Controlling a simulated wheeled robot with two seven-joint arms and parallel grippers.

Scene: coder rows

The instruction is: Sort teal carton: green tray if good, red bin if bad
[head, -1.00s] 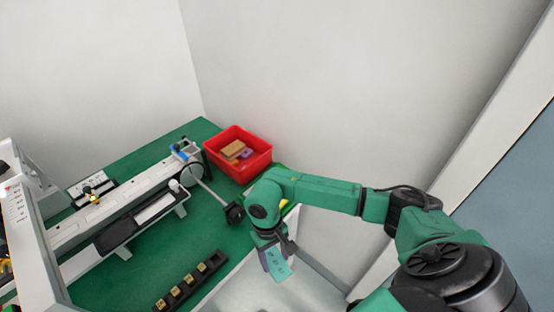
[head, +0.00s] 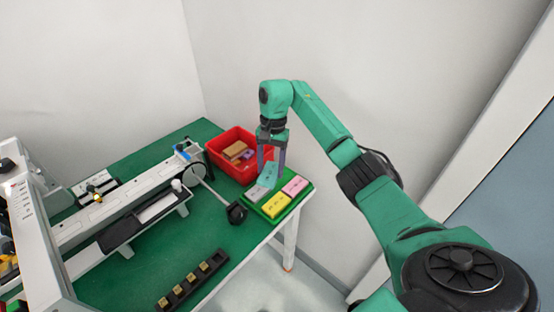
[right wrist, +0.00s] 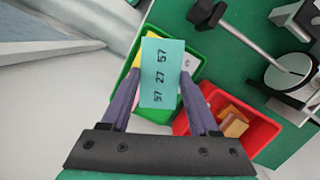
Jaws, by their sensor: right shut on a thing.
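The teal carton (head: 270,174) is held in my right gripper (head: 271,163), tilted, over the back part of the green tray (head: 266,216). In the right wrist view the teal carton (right wrist: 162,73) sits between the two fingers and shows the printed numbers 57, 27 and 57. The green tray holds a yellow carton (head: 276,206), a pink carton (head: 295,186) and a grey carton (head: 257,193). The red bin (head: 220,153) stands just behind and left of the tray with brown and purple items in it. My left gripper is not in view.
A conveyor-like machine (head: 90,222) runs along the left of the green table (head: 205,235). A black-ended rod (head: 236,213) sticks out close to the tray's left side. A black rack with small blocks (head: 190,283) lies at the front edge. A wall rises behind.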

